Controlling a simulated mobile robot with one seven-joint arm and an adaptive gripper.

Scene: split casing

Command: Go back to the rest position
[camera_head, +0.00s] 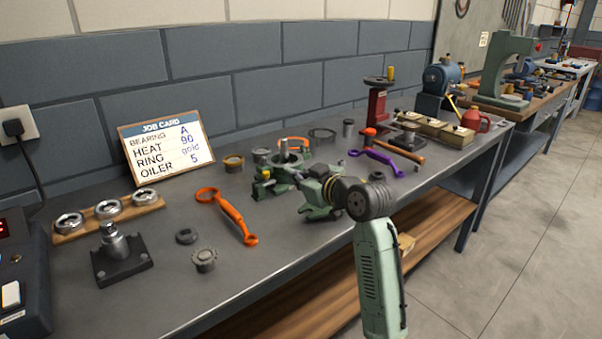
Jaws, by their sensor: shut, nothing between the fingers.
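My green arm (378,285) rises from the bottom of the head view and bends left at a dark grey joint. My gripper (268,187) is at its left end, low over the middle of the bench, shut and empty. Green casing parts (287,160) stand right behind it. My wrist and gripper overlap them in the picture, so I cannot tell whether they touch. The same green colour makes the edges between arm and casing hard to tell.
An orange ring spanner (228,214) lies left of my gripper on the grey bench (190,285). A purple spanner (378,162), a hammer (402,152) and a red press (378,105) are behind. A job card (165,150) leans on the wall. Open floor (500,270) lies right.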

